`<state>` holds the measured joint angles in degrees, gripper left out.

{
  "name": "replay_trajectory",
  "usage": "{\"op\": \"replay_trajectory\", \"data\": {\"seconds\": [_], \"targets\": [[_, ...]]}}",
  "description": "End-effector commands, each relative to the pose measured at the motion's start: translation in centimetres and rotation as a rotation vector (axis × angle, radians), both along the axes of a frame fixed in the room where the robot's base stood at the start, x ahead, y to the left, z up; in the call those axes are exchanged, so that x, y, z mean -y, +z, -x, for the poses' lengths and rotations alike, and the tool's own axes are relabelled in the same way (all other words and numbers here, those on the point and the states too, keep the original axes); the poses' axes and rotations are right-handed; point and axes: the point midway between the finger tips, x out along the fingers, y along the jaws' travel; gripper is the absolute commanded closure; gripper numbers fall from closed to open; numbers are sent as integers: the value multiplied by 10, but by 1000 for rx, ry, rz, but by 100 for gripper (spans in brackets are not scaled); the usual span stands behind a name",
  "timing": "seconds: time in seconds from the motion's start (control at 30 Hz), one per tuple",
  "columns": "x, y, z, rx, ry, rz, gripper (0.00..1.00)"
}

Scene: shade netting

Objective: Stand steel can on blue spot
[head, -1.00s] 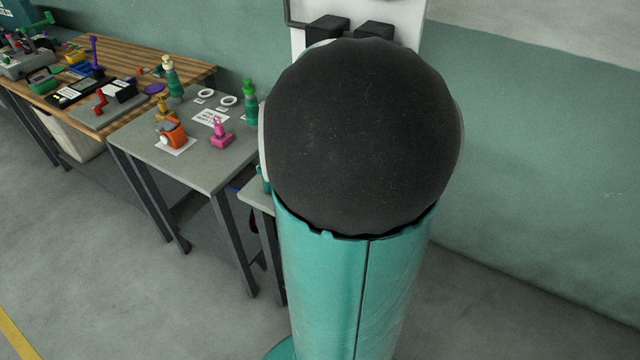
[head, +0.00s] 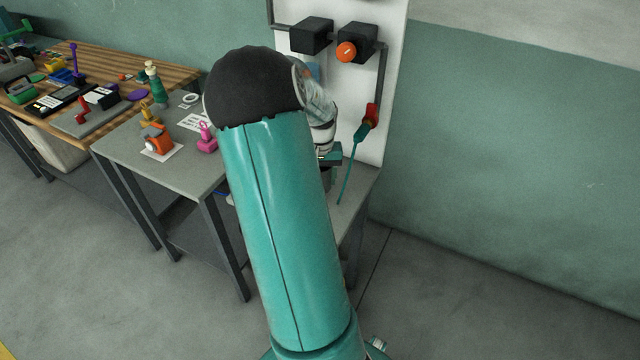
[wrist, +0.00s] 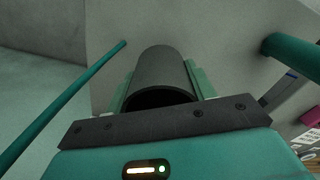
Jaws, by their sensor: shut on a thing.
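In the wrist view, a dark grey steel can (wrist: 165,72) sits between the two green fingers of my gripper (wrist: 160,80). My gripper is shut on it, and its dark round near end faces the camera. A pale grey surface lies beyond the can; I cannot tell whether the can touches it. In the head view, my gripper (head: 330,157) shows only partly beside my teal arm, near the small table by the white panel. I cannot make out the blue spot in either view.
A teal rod (head: 347,175) hangs below a red handle (head: 371,115) on the white panel (head: 395,60), close to my gripper. The panel has black boxes and an orange knob (head: 346,52). A grey table (head: 180,172) at left holds a pink object (head: 206,140) and several others.

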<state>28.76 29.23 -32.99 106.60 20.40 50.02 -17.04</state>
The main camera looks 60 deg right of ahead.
Motion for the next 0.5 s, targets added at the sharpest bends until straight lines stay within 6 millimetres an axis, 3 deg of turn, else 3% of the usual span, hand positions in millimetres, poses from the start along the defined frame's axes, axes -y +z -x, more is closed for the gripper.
{"op": "replay_trajectory", "data": {"seconds": [0.2,0.5], "targets": [[1,-30,0,-2,-1,-2,70],[1,-32,0,0,-1,0,70]]}}
